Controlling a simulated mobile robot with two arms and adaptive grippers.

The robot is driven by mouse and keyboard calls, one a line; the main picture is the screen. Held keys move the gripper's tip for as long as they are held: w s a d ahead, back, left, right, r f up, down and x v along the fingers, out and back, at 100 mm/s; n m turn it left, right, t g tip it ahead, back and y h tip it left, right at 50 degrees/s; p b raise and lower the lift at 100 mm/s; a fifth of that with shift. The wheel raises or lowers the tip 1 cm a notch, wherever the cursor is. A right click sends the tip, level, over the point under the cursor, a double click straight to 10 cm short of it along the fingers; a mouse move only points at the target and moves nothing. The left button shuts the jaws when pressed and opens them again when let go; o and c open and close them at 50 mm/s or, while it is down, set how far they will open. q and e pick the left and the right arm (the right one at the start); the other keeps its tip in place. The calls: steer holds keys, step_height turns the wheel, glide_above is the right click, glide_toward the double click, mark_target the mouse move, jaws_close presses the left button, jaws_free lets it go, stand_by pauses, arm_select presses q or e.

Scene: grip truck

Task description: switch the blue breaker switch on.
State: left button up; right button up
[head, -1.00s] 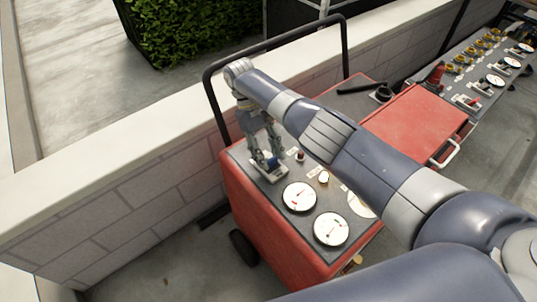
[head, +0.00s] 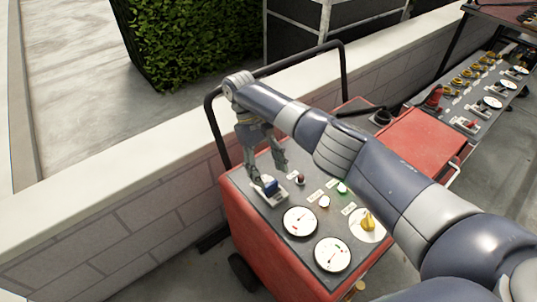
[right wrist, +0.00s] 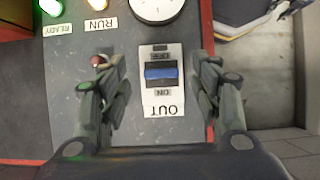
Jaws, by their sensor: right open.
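The blue breaker switch (head: 270,185) sits on a pale plate near the left corner of the red cart's grey top panel. In the right wrist view, the blue lever (right wrist: 161,73) lies crosswise between upside-down OFF and ON labels, OFF above and ON below. I cannot tell its tilt for sure. My right gripper (head: 269,172) is open just above the switch. In the right wrist view, its fingers (right wrist: 162,80) stand apart on either side of the plate, with nothing between them but the switch below.
A black handrail (head: 280,66) rises behind the panel. A low wall (head: 120,210) runs alongside.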

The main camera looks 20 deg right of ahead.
step_height(320, 180, up, 6)
steer(key=shift+r, duration=0.25)
stand_by(0.4)
